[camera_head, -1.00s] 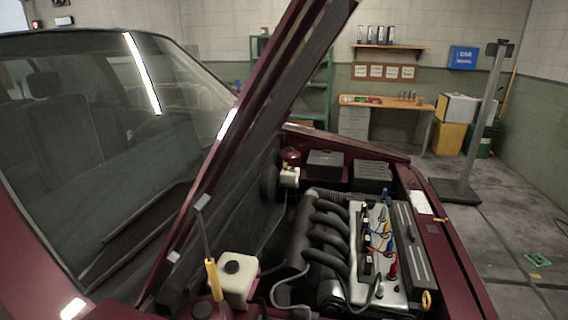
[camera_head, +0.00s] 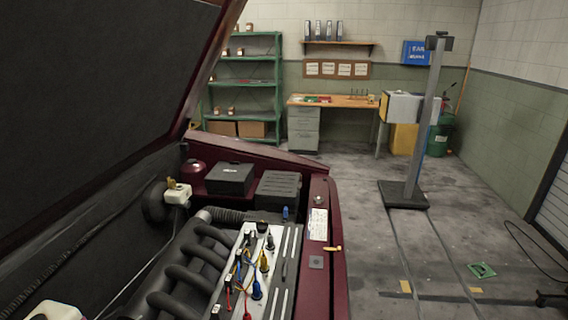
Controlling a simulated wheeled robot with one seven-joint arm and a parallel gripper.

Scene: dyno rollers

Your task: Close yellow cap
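A small white reservoir (camera_head: 178,194) sits at the far left of the engine bay, near the bulkhead. A small yellowish piece (camera_head: 171,181) shows at its top and may be the yellow cap; it is too small to tell whether it is open or shut. A yellow handle-like piece (camera_head: 332,249) also shows on the car's front edge. My gripper is not in view.
The raised hood (camera_head: 95,90) fills the upper left. The engine (camera_head: 190,265) with coloured leads and two black boxes (camera_head: 229,178) lie below it. A grey post (camera_head: 425,130) stands on the floor to the right. The floor between car and post is clear.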

